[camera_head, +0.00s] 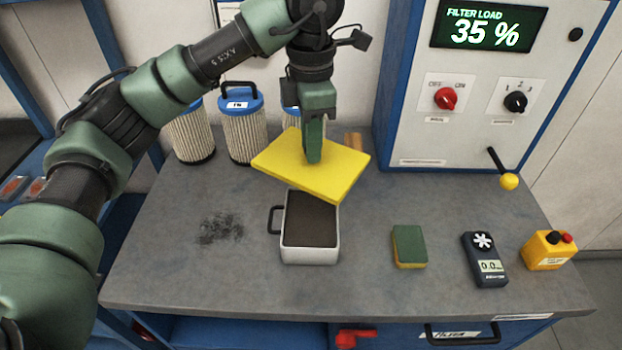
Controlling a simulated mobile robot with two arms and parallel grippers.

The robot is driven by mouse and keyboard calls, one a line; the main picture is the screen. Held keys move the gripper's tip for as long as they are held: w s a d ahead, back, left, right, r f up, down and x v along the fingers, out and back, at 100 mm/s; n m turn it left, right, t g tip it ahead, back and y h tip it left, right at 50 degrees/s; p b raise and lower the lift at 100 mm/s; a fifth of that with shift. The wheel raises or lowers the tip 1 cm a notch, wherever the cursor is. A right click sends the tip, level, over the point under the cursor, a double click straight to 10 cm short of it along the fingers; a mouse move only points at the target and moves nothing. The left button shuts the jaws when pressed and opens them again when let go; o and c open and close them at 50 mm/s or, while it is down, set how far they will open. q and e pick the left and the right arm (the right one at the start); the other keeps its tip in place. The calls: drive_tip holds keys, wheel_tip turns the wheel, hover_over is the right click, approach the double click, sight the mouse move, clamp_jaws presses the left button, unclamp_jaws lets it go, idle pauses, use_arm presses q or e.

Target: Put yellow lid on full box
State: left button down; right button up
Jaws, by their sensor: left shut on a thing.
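The yellow lid (339,174) is a flat square plate. My left gripper (313,158) is shut on it near its middle and holds it above the table, slightly tilted and turned relative to the box. The full box (309,256) is a white open-topped box with a dark handle on its left side, filled to near the rim with dark material. The lid is above and behind the box, apart from it, and hides part of its back edge. My right gripper is not in view.
On the grey table (370,290) stand several blue-topped filter cartridges (243,130) at the back left. A green and yellow sponge (409,246), a handheld meter (484,258) and a yellow button box (548,250) are to the right. A dark powder smudge (220,229) lies left. A control cabinet (410,110) stands behind.

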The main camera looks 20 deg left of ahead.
use_arm(q)
wheel_tip(320, 180, up, 4)
drive_tip(key=shift+r, duration=0.2)
drive_tip(key=f+p, duration=0.2)
drive_tip(key=f, duration=0.1)
drive_tip(key=f+p, duration=0.1)
drive_tip(key=p, duration=0.1)
drive_tip(key=shift+w+f, duration=0.3)
drive_tip(key=shift+w, duration=0.1)
wheel_tip(320, 180, down, 14)
drive_tip(key=shift+s+f, duration=0.2)
drive_tip(key=shift+s, duration=0.2)
drive_tip(key=shift+b, duration=0.75)
idle(1.0)
drive_tip(key=shift+f+b, duration=0.15)
drive_tip(key=shift+b, duration=0.6)
idle(0.8)
idle(0.4)
